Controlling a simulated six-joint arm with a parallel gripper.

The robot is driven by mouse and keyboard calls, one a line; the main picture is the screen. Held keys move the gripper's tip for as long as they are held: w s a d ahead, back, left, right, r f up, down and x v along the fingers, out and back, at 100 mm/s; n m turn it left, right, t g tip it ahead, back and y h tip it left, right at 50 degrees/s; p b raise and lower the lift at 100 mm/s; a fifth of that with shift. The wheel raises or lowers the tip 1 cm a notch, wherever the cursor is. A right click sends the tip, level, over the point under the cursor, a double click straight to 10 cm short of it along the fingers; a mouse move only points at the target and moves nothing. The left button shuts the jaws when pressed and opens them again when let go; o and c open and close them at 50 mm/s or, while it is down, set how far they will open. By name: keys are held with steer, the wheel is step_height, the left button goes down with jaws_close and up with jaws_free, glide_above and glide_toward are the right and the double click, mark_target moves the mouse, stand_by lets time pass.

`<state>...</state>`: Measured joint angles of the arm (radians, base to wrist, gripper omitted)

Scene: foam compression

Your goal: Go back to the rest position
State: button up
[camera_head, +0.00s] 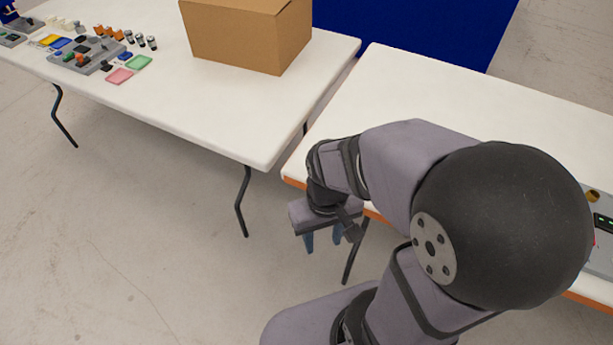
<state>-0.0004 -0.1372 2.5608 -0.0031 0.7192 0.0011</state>
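My gripper (323,241) hangs at the end of my folded arm, near the front left corner of the right white table (455,95). It points down over the grey floor, beside the table's edge. Two blue-grey fingers show below its body with a gap between them, and nothing is visible in the gap. Part of the gripper is hidden by its own body.
A left white table (215,110) holds a cardboard box (248,35) and several small coloured parts on a grey fixture (85,55). A grey device (603,225) sits at the right table's right end, partly behind my arm. The floor left of my gripper is clear.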

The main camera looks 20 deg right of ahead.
step_height(320, 180, up, 14)
steer(key=p, duration=1.3)
step_height(320, 180, down, 46)
steer(key=b, duration=4.5)
steer(key=shift+c, duration=0.5)
